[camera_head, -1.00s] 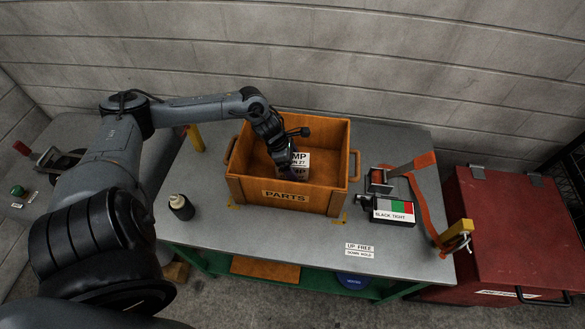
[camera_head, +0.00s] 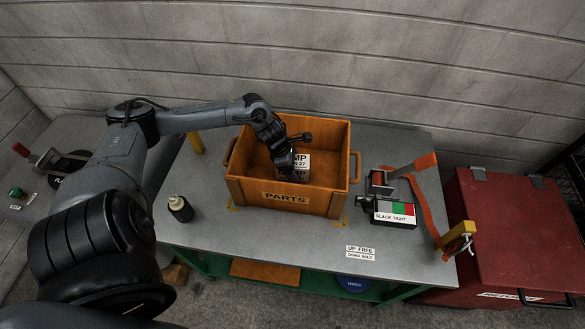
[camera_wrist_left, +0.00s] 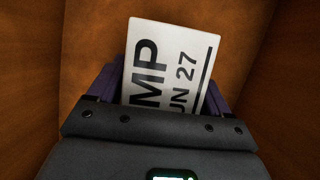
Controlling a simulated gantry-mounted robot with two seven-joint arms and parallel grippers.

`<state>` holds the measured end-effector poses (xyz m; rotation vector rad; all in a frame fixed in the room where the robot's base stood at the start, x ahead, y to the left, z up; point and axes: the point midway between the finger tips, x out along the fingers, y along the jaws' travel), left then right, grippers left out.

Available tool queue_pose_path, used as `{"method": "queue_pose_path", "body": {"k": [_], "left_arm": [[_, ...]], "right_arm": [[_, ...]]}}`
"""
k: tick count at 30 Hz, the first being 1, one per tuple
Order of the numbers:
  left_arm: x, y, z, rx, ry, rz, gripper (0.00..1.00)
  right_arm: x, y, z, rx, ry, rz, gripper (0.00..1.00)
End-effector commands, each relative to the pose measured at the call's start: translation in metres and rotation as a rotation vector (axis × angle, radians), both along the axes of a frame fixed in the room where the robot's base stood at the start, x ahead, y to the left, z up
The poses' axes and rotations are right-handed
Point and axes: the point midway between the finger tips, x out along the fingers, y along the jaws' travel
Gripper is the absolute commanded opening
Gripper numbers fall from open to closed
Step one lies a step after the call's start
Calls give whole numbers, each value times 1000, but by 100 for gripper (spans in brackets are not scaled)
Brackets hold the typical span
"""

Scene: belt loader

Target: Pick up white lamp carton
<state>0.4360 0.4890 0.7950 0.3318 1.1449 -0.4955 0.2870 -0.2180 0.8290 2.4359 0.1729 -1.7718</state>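The white lamp carton (camera_head: 303,163) stands in the orange parts crate (camera_head: 235,190), and its label reads "MP" and "27". My left gripper (camera_head: 285,163) reaches down into the crate at the carton and partly covers its left side. In the left wrist view the carton (camera_wrist_left: 165,65) lies between the two dark purple fingers of my left gripper (camera_wrist_left: 161,92), turned a little relative to them. One finger is close along each side. The carton's lower part is hidden, and I cannot tell whether the fingers press on it. My right gripper is not in view.
A red chest (camera_head: 515,235) stands right of the grey table (camera_head: 290,240). The table's front is mostly clear.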

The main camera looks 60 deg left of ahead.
Motion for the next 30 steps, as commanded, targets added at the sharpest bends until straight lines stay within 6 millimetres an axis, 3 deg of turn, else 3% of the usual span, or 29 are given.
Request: {"method": "queue_pose_path", "body": {"k": [1,9,20,30], "left_arm": [[0,0,0,0,0,0,71],[0,0,0,0,0,1,33],[0,1,9,1,-1,-1,33],[0,1,67,3,-2,-2,33]], "right_arm": [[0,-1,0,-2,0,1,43],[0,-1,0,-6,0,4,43],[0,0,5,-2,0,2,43],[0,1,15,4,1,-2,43]]}}
